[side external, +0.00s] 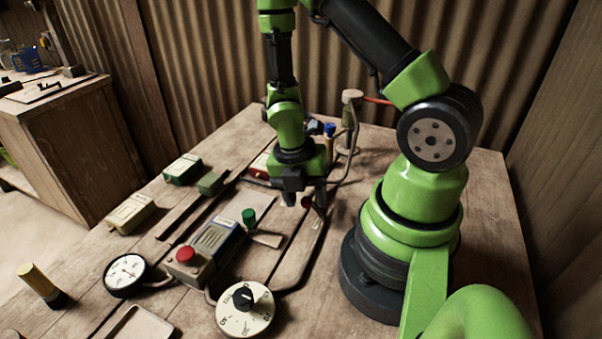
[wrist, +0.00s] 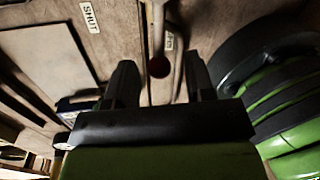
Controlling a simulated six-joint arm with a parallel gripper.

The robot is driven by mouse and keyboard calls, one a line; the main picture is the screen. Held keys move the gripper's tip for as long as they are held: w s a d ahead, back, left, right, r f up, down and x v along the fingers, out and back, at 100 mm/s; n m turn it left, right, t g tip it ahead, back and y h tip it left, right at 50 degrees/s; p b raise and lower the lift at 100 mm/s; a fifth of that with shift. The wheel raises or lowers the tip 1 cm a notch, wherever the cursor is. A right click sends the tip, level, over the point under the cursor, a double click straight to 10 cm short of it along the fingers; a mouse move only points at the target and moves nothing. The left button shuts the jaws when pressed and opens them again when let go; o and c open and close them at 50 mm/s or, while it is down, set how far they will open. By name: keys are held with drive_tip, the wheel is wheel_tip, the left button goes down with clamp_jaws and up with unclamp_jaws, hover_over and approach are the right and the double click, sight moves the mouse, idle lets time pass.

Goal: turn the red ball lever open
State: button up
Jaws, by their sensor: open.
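The lever's dark red ball (wrist: 158,67) shows in the wrist view at the end of a pale rod (wrist: 158,25). It appears between the two fingers of my gripper (wrist: 158,74), with a gap on each side. A SHUT label (wrist: 90,16) lies left of the lever. A second label (wrist: 169,41), partly hidden by the rod and reading like OPEN, lies close on its right. In the side view my gripper (side external: 304,196) is open and points down, with the red ball (side external: 307,202) at its fingertips. I cannot tell whether a finger touches it.
A box with a red button (side external: 186,254), a gauge (side external: 126,273), a dial (side external: 245,307) and a green knob (side external: 249,217) stand left of and nearer than my gripper. A bent pipe (side external: 310,248) runs beside it. A post (side external: 352,105) stands behind.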

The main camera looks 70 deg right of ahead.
wheel_tip(320, 180, up, 9)
drive_tip(key=w, duration=0.1)
drive_tip(key=shift+w+a+r, duration=0.2)
drive_tip(key=shift+w, duration=0.2)
